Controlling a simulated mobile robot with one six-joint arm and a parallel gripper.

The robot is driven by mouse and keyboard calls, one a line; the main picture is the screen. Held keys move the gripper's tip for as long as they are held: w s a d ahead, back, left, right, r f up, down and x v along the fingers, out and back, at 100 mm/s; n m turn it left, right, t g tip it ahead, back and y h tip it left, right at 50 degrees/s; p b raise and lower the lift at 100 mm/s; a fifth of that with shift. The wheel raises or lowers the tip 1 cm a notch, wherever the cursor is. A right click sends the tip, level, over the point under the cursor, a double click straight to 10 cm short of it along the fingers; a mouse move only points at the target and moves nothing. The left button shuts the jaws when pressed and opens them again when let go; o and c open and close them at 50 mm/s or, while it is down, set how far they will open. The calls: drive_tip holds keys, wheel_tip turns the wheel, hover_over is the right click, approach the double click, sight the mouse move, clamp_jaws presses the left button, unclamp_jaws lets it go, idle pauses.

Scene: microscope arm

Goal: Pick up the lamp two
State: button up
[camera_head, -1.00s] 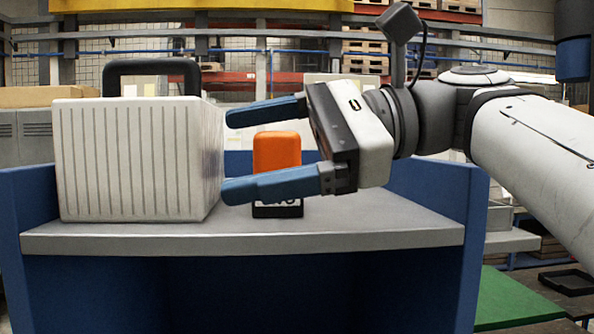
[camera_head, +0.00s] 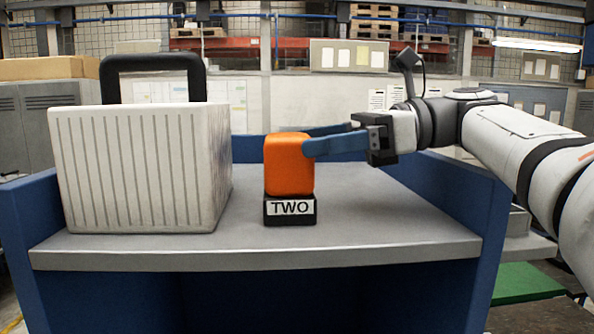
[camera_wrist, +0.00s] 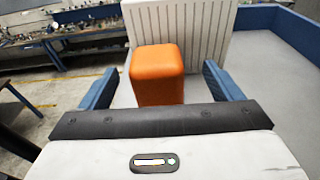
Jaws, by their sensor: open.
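Lamp two is an orange rounded block (camera_head: 289,166) on a black base (camera_head: 291,210) labelled "TWO". It stands upright on the grey table top near its front edge. My gripper (camera_head: 308,138) comes in from the right with blue fingers open, at the height of the lamp's upper part. In the wrist view the orange lamp (camera_wrist: 157,75) sits ahead, between the two spread fingers (camera_wrist: 158,84), with a gap on each side. Its base is hidden there.
A large white ribbed box (camera_head: 140,168) with a black handle (camera_head: 153,64) stands just left of the lamp. Blue side panels (camera_head: 488,220) border the grey table (camera_head: 390,225). The table top right of the lamp is clear.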

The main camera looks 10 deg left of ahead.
sight(275, 146)
drive_tip(key=x, duration=0.6)
drive_tip(key=shift+s, duration=0.2)
drive_tip(key=shift+w+d, duration=0.1)
drive_tip(key=shift+c, duration=0.3)
drive_tip(key=c, duration=1.2)
drive_tip(key=shift+o, duration=0.2)
drive_tip(key=shift+r, duration=0.1)
